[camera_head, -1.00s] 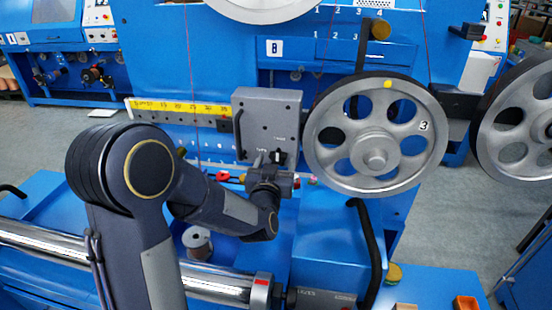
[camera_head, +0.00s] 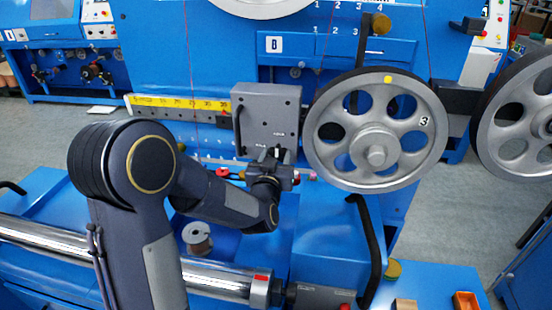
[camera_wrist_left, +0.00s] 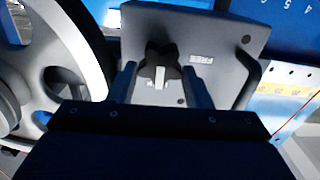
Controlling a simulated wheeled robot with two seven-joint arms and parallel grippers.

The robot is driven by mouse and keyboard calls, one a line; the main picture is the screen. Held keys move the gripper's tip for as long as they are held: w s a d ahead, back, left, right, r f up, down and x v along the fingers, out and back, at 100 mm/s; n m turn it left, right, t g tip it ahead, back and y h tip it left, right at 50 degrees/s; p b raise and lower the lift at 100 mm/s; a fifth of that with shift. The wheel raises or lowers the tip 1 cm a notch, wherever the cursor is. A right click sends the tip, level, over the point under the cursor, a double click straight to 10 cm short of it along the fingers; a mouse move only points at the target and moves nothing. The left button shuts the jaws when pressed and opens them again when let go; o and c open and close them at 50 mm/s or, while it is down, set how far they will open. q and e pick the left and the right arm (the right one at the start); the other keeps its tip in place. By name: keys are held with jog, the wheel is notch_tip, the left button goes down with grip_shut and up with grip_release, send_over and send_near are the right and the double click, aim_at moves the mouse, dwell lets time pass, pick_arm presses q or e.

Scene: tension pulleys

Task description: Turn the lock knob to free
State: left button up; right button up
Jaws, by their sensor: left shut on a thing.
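The lock knob (camera_wrist_left: 160,64) is black and lobed, with a pale pointer mark, on the face of a grey box (camera_wrist_left: 220,35). In the left wrist view the mark points toward the bottom of the picture, and a "FREE" label stands right of the knob. My left gripper (camera_wrist_left: 160,80) has a finger on each side of the knob and is shut on it. In the head view the left gripper (camera_head: 270,158) is at the lower edge of the grey box (camera_head: 266,108) and largely hides the knob. My right gripper is not in view.
A large spoked pulley (camera_head: 375,178) marked 3 stands just right of the box. A yellow scale (camera_head: 165,102) runs along the rail to the left. A black handle (camera_head: 239,130) is on the box's left side. A spool (camera_head: 198,238) and a metal roller (camera_head: 215,280) lie below.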

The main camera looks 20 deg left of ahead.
pick_arm(q)
jog(key=n+b, duration=0.4)
jog(key=b, duration=0.1)
jog(key=n+b, duration=0.4)
jog(key=b, duration=0.1)
jog(key=f+n+b, duration=0.1)
jog(key=n+b, duration=0.3)
jog(key=b, duration=0.1)
jog(key=shift+s+a, duration=0.1)
jog(key=shift+a, duration=0.2)
jog(key=shift+r+n+b, duration=0.1)
jog(key=shift+n+b, duration=1.85)
jog(key=shift+n, duration=0.85)
jog(key=o, duration=1)
jog(key=v, duration=0.8)
jog(key=shift+p, duration=0.4)
